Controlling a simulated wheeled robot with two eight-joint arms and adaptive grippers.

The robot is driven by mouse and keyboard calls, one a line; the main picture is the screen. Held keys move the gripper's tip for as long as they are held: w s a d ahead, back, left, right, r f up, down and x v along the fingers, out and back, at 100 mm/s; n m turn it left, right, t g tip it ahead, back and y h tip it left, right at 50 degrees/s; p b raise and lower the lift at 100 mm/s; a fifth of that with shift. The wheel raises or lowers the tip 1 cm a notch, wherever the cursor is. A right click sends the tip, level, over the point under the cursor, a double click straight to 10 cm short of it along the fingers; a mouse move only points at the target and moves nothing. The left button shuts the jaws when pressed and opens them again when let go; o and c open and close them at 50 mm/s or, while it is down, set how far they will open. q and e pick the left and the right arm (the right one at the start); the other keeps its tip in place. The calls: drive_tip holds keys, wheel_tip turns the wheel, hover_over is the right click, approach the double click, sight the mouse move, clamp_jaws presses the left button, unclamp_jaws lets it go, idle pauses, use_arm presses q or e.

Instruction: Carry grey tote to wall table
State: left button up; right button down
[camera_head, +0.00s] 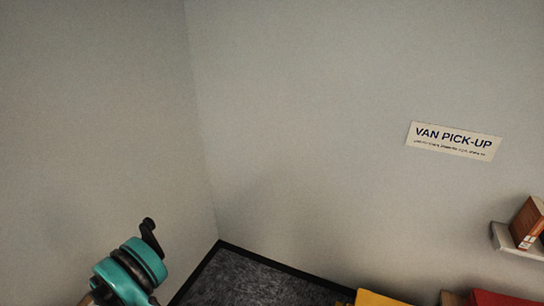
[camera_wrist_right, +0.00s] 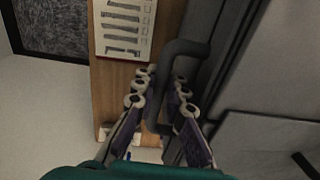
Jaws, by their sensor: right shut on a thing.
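My right gripper (camera_wrist_right: 160,85) is shut on a dark grey curved handle (camera_wrist_right: 184,48) in the right wrist view. The handle runs between the two jointed fingers and seems to belong to the grey tote (camera_wrist_right: 275,50), whose large grey side fills the right of that view. The tote's rim and contents cannot be made out. The head view shows neither the tote nor my right gripper. Only a teal joint of my left arm shows at its lower left; my left gripper is out of view. I cannot identify the wall table in either view.
The head view shows a wall corner, dark carpet (camera_head: 250,280), and a "VAN PICK-UP" sign (camera_head: 453,141). A wall shelf (camera_head: 512,243) with a brown book (camera_head: 528,222) is at right; yellow (camera_head: 380,298) and red (camera_head: 495,298) things are below. The wrist view shows a wooden surface (camera_wrist_right: 112,85) with a printed sheet (camera_wrist_right: 123,28).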

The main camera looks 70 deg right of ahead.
drive_tip(key=c, duration=1.7)
unclamp_jaws()
wheel_tip(320, 180, up, 14)
drive_tip(key=shift+d, duration=0.35)
